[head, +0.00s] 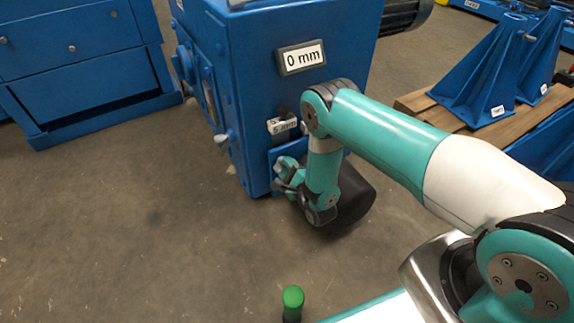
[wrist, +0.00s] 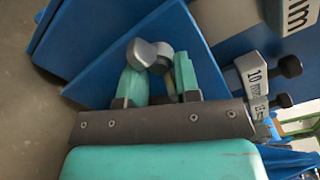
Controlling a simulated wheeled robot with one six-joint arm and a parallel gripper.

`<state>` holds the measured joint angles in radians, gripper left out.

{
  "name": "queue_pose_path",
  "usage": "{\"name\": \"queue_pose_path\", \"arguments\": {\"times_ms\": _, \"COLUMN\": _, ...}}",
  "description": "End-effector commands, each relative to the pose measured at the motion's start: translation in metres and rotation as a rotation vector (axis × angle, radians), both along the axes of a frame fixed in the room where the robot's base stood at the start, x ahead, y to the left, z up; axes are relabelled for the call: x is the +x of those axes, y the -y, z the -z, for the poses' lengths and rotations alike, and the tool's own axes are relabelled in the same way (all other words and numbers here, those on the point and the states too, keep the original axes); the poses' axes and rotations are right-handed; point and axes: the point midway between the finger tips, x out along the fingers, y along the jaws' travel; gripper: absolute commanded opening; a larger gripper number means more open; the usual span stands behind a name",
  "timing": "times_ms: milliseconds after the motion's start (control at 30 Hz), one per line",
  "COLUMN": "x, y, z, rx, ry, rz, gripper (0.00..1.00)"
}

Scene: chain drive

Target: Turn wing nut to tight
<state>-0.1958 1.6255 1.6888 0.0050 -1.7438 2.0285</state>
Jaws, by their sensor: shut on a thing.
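The wing nut (wrist: 143,53) shows in the wrist view as a grey, rounded, winged piece in front of a blue plate (wrist: 190,35). My gripper (wrist: 160,72) has its teal fingers on either side of the nut's lower part and is shut on it. In the head view my gripper (head: 288,172) is at the lower front of the blue machine (head: 245,75), and I cannot make out the nut there. The fingers partly cover the nut, and its thread is hidden.
A "0 mm" label (head: 302,57) is on the machine's front, with a "5 mm" label (head: 283,126) lower down. A "10 mm" label (wrist: 256,78) and dark knobs (wrist: 289,66) sit close right of my gripper. Open floor (head: 120,220) lies left.

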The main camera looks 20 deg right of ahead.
Motion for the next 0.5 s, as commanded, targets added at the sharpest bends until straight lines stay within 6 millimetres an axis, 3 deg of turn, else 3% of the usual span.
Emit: {"name": "queue_pose_path", "arguments": {"times_ms": 500, "x": -0.0013, "y": -0.0001, "z": 0.0018, "rx": 0.040, "ry": -0.013, "rz": 0.001, "gripper": 0.08}}
